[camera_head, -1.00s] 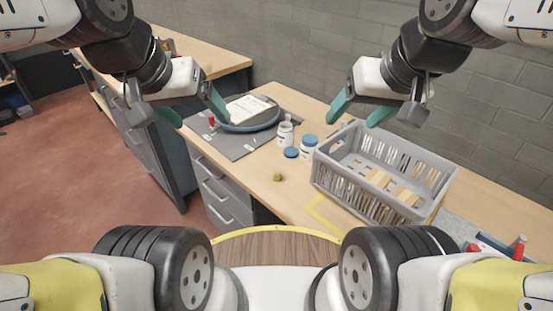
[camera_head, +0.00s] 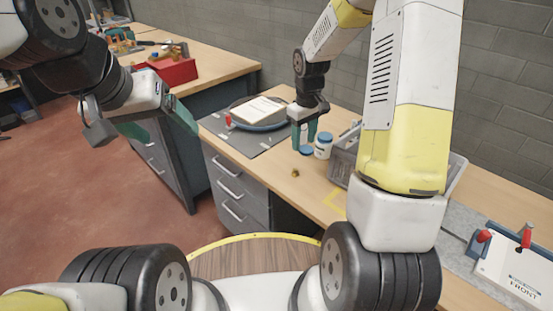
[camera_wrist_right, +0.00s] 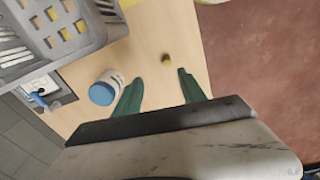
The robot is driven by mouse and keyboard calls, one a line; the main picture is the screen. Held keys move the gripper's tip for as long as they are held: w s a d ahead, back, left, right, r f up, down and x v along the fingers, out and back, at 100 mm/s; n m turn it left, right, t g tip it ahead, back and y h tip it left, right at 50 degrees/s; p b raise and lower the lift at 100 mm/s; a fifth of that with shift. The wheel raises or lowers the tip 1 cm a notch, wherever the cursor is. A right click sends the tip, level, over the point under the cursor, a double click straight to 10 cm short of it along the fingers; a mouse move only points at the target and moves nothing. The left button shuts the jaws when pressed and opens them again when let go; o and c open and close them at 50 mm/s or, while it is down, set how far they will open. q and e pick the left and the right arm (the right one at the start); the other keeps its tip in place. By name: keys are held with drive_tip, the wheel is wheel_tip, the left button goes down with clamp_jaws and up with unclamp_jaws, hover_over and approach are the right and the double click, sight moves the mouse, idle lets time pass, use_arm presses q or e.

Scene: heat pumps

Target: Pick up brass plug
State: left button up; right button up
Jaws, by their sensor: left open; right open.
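The small brass plug (camera_head: 295,172) lies on the wooden bench near its front edge. In the right wrist view the brass plug (camera_wrist_right: 166,57) shows ahead of and between the open fingers, apart from them. My right gripper (camera_head: 303,137) is open and empty, above the bench and behind the plug in the head view; its green fingers also show in the right wrist view (camera_wrist_right: 160,88). My left gripper (camera_head: 155,130) is open and empty, over the floor and the drawers at the left, far from the plug.
The grey crate (camera_wrist_right: 60,30) is partly hidden behind my right arm in the head view. A round blue tray (camera_head: 262,122) with a paper sits on a grey mat.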

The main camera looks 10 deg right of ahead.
hover_over(295, 169)
drive_tip(key=shift+n+g, duration=0.3)
drive_tip(key=shift+n, duration=0.1)
drive_tip(key=f, duration=0.4)
drive_tip(key=shift+d+f, duration=0.25)
drive_tip(key=shift+f, duration=0.1)
drive_tip(key=f, duration=0.6)
drive_tip(key=shift+s+a+f, duration=0.15)
drive_tip(key=shift+a+f, duration=0.05)
drive_tip(key=shift+a, duration=0.05)
drive_tip(key=shift+f, duration=0.55)
clamp_jaws()
